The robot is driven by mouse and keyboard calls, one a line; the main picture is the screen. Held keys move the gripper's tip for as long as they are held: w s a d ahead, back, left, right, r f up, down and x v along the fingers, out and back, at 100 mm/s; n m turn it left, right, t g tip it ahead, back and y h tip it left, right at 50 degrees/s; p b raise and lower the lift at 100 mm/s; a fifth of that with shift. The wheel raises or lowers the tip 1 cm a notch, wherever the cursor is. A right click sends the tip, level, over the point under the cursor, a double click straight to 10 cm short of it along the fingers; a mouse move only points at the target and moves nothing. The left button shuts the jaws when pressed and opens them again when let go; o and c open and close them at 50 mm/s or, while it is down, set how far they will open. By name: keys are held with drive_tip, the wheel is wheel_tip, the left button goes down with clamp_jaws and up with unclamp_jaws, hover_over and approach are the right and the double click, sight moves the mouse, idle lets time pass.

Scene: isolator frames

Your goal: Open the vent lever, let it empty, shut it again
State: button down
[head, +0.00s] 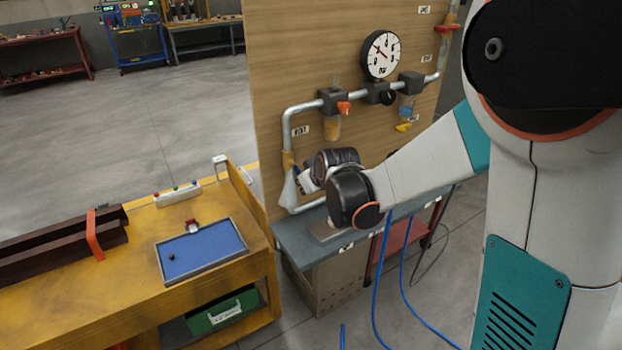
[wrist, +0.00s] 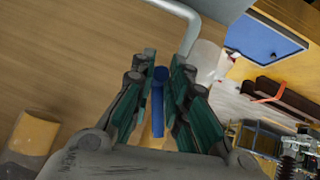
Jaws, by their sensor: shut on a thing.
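In the wrist view my gripper (wrist: 160,78) is shut on a narrow blue lever (wrist: 159,92), which looks like the vent lever. The lever stands between the two teal finger pads, and a yellow part shows just below it. In the head view my gripper (head: 303,179) is at the lower left of the wooden panel, by the downward end of the grey pipe, and my wrist hides most of it and the lever. A pale, cloudy container (head: 290,190) is beside it and also shows in the wrist view (wrist: 205,62). The lever's angle to the pipe cannot be told.
The panel (head: 280,60) carries a round gauge (head: 381,54), an orange knob (head: 344,108), a bowl with blue content (head: 407,106) and a red handle (head: 447,28). A yellow bench with a blue tray (head: 203,250) stands at the left. Blue hoses (head: 380,290) hang below.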

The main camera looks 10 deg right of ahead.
drive_tip(key=shift+s+a+f+m+g+y, duration=0.15)
drive_tip(key=shift+a+m+g+y, duration=0.1)
drive_tip(key=shift+a+m+y, duration=0.4)
drive_tip(key=shift+s+a+f+m+g+y, duration=0.1)
drive_tip(key=shift+a+m+g+y, duration=0.2)
drive_tip(key=shift+y, duration=0.65)
drive_tip(key=c, duration=1.6)
unclamp_jaws()
drive_tip(key=shift+o, duration=0.2)
drive_tip(key=shift+s, duration=0.1)
drive_tip(key=v, duration=1.2)
